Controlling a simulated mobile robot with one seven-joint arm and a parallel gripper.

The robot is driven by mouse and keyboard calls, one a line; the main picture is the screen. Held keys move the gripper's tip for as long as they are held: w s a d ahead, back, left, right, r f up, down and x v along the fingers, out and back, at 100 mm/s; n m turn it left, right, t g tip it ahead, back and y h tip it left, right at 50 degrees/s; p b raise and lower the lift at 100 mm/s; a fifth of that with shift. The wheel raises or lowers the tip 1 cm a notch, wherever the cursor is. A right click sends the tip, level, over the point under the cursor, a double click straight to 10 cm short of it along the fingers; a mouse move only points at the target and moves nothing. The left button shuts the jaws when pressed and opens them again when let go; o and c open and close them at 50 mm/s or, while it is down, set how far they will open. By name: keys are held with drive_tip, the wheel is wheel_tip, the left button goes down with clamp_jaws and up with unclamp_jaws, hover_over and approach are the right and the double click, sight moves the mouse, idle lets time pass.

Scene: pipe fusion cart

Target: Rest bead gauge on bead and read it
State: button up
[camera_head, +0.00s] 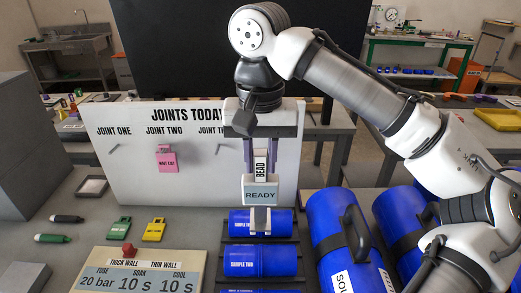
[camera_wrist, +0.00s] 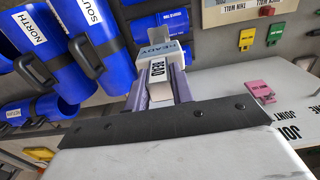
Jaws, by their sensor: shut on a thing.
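My gripper (camera_head: 260,165) is shut on the bead gauge (camera_head: 261,190), a grey-white block marked BEAD with a display that reads READY. The gauge is upright, and its two-pronged foot points down in front of a blue sample pipe (camera_head: 281,222) whose label is partly covered. I cannot tell whether the foot touches that pipe. Another blue pipe, marked SAMPLE TWO (camera_head: 262,262), lies nearer on the same rack. No bead is clearly visible.
Large blue pipes with handles (camera_head: 338,235) stand close on the right. A JOINTS TODAY board (camera_head: 190,180) with a pink tag (camera_head: 166,158) stands behind. A settings panel (camera_head: 140,272) with a red button, green and yellow tags (camera_head: 154,230) and markers (camera_head: 52,238) lie left.

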sight(261, 203)
drive_tip(key=shift+s+r+p, duration=0.1)
drive_tip(key=shift+s+p, duration=0.1)
drive_tip(key=shift+p, duration=0.1)
drive_tip(key=shift+f+b, duration=2)
drive_tip(key=shift+f, duration=2.5)
drive_tip(key=shift+f+b, duration=0.4)
drive_tip(key=shift+f, duration=0.2)
drive_tip(key=shift+f+p, duration=0.15)
drive_tip(key=shift+p, duration=0.15)
idle(1.3)
